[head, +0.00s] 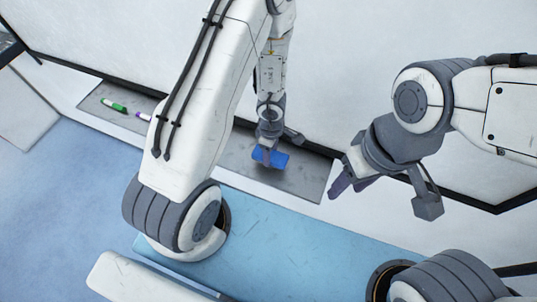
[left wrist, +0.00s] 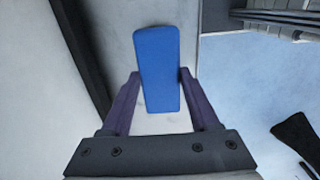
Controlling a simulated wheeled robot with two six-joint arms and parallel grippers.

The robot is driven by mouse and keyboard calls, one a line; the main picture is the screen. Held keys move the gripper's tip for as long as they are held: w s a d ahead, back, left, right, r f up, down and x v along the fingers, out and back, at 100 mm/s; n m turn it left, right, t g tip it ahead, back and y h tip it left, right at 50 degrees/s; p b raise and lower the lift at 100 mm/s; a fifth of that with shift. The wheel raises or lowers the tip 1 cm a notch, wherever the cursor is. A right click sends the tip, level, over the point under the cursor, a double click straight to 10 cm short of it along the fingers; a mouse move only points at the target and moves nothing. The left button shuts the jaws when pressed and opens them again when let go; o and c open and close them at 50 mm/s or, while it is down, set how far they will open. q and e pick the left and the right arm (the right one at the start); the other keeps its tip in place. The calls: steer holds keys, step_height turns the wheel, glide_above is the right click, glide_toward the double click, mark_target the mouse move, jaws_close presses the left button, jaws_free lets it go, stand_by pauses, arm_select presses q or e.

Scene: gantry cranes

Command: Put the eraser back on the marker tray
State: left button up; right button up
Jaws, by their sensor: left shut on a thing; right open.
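The blue eraser (head: 272,157) is between the fingers of my left gripper (head: 267,152), which is shut on it. In the head view it shows over the grey marker tray (head: 307,181); I cannot tell whether it touches the tray. In the left wrist view the eraser (left wrist: 158,65) sticks out lengthwise past the two purple fingers of my left gripper (left wrist: 158,88). My right gripper (head: 350,184) is open and empty, to the right of the tray. My left arm hides the tray's middle.
A white board (head: 330,60) with a black lower frame stands behind the tray. Blue floor (head: 80,190) is clear at the left.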

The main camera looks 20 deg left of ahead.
arm_select(q)
steer(key=shift+w+a+f, duration=0.35)
steer(key=shift+w+a, duration=0.05)
steer(key=shift+w, duration=0.05)
step_height(320, 180, down, 4)
steer(key=b, duration=0.4)
steer(key=shift+f, duration=0.15)
steer(key=shift+c, duration=0.6)
steer(key=o, duration=1.4)
steer(key=shift+o, duration=0.2)
arm_select(e)
step_height(320, 180, down, 3)
steer(key=shift+f, duration=0.2)
arm_select(q)
steer(key=shift+r, duration=0.2)
step_height(320, 180, up, 7)
steer(key=p, duration=0.6)
steer(key=shift+a+f, duration=0.1)
steer(key=shift+f, duration=0.05)
steer(key=shift+r+p, duration=0.3)
steer(key=shift+r, duration=0.1)
arm_select(e)
step_height(320, 180, up, 6)
steer(key=d, duration=0.1)
steer(key=shift+d+r, duration=0.15)
steer(key=shift+r, duration=0.05)
